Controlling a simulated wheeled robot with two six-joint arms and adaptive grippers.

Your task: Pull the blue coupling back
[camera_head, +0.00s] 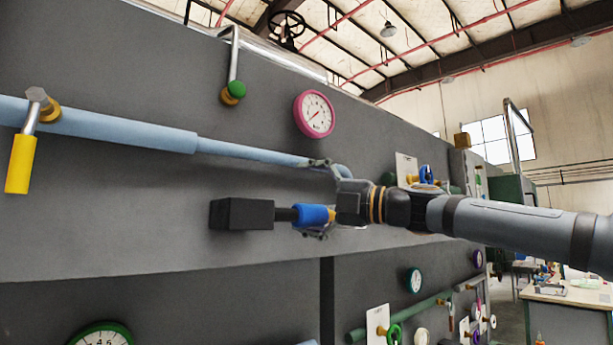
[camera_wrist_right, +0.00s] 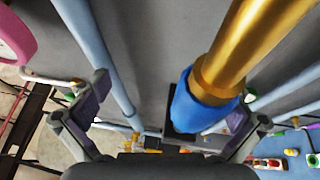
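The blue coupling (camera_head: 312,215) sits on a short horizontal fitting that stands out from a black block (camera_head: 235,214) on the grey panel. A brass end shows beside it, toward my right gripper. My right gripper (camera_head: 318,199) is at the coupling, its fingers spread apart, one above and one below it. In the right wrist view the blue coupling (camera_wrist_right: 205,112) and its brass rod (camera_wrist_right: 262,45) lie between the open fingers (camera_wrist_right: 175,108), nearer the right-hand finger. I see no finger clearly pressing on it. My left gripper is not in view.
A light blue pipe (camera_head: 150,134) runs along the panel just above the gripper. A pink gauge (camera_head: 314,114), a green-knobbed lever (camera_head: 233,90) and a yellow-handled lever (camera_head: 20,163) stand out from the panel. A table (camera_head: 570,297) stands far right.

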